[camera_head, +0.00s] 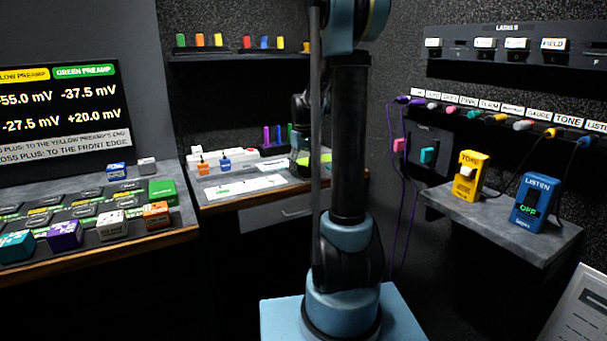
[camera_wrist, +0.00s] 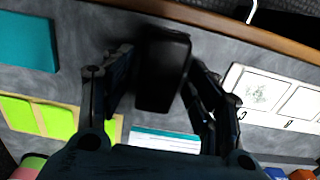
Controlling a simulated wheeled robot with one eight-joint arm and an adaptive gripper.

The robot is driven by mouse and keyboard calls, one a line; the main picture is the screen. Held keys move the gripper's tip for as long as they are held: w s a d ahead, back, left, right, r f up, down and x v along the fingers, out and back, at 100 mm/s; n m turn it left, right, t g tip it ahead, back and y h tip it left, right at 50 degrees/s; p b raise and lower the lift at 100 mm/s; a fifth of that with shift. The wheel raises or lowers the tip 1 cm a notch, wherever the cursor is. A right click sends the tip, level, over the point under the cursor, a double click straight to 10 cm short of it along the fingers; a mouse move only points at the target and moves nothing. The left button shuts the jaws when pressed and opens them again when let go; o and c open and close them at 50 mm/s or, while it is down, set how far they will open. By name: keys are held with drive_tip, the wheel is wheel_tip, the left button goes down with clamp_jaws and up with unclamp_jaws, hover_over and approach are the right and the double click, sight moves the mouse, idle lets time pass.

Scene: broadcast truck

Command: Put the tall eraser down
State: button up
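A black block, which looks like the tall eraser (camera_wrist: 163,72), is between the two fingers of my gripper (camera_wrist: 160,62) in the wrist view. The fingers lie along its left and right sides and appear to touch it. Its far end is dark, and I cannot tell whether it touches the grey desk top (camera_wrist: 82,60) below. In the head view my arm stands in front of the middle desk (camera_head: 222,205) and hides the eraser and most of the gripper.
In the wrist view a teal pad (camera_wrist: 26,42) and yellow-green notes (camera_wrist: 52,120) lie left. A white printed card (camera_wrist: 270,95) lies right, and a white and teal card (camera_wrist: 165,140) lies near the gripper. The desk's wooden edge (camera_wrist: 230,28) runs along the top.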

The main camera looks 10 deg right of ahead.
sight(303, 168)
wheel_tip(303, 168, up, 11)
drive_tip(key=s+f+m+t, duration=0.1)
drive_tip(key=s+f, duration=0.1)
drive_tip(key=s, duration=0.8)
drive_tip(key=s+f+m, duration=0.1)
drive_tip(key=s+f, duration=0.1)
drive_tip(key=s, duration=0.8)
drive_tip(key=s+f+m+t, duration=0.1)
drive_tip(key=s+f, duration=1.1)
drive_tip(key=s, duration=0.2)
drive_tip(key=shift+s+d+f, duration=0.15)
drive_tip(key=shift+s, duration=0.25)
drive_tip(key=shift+w+f, duration=0.2)
drive_tip(key=shift+w, duration=0.2)
